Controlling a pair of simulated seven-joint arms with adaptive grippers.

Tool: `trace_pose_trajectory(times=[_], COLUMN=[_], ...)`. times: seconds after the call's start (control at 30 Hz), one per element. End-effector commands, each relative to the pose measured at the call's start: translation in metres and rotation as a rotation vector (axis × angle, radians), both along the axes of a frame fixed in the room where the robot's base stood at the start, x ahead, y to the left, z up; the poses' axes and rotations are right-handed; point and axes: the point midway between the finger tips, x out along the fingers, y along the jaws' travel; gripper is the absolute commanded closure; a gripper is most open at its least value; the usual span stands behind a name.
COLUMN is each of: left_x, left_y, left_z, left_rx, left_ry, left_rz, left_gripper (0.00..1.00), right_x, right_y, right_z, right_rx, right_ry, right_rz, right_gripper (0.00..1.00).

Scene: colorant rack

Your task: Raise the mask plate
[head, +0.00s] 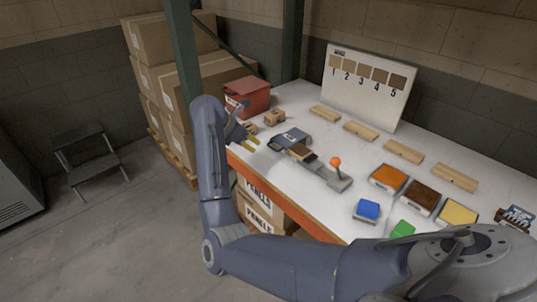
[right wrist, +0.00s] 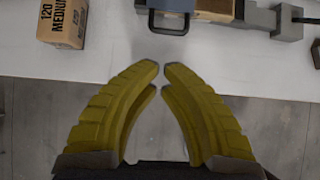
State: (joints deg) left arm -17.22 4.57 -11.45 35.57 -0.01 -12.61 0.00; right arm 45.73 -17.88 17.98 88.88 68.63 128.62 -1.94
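A dark grey plate-like unit (head: 290,138) with a handle on its front edge lies on the white table; I take it to be the mask plate. In the right wrist view its handle (right wrist: 168,20) is at the top centre, just beyond my fingertips. My right gripper (head: 250,142) is at the table's left edge, beside the unit and apart from it. In the right wrist view its yellow fingers (right wrist: 161,70) are brought together at the tips with only a thin gap and nothing between them. My left gripper is not in view.
A brown box (right wrist: 63,22) is left of the unit. A lever with an orange knob (head: 336,162) is to its right. Colour trays (head: 387,180), wooden blocks (head: 402,152) and a numbered sample board (head: 365,85) are farther right. A red box (head: 247,95) stands behind.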

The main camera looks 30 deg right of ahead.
Motion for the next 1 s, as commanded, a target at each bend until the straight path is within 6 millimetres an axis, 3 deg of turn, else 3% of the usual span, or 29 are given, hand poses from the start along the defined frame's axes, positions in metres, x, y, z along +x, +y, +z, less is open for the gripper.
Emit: trace_pose_trajectory(times=[0.47,1.0], left_x=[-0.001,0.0], left_y=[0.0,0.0], left_z=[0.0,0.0], left_rx=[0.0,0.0], left_ry=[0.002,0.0], left_rz=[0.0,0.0], left_gripper=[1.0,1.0], right_x=[0.001,0.008], right_y=[-0.008,-0.053], right_z=[-0.008,-0.066], right_rx=[-0.001,-0.003], right_ry=[0.002,0.004], right_rz=[-0.002,-0.001], right_gripper=[1.0,1.0])
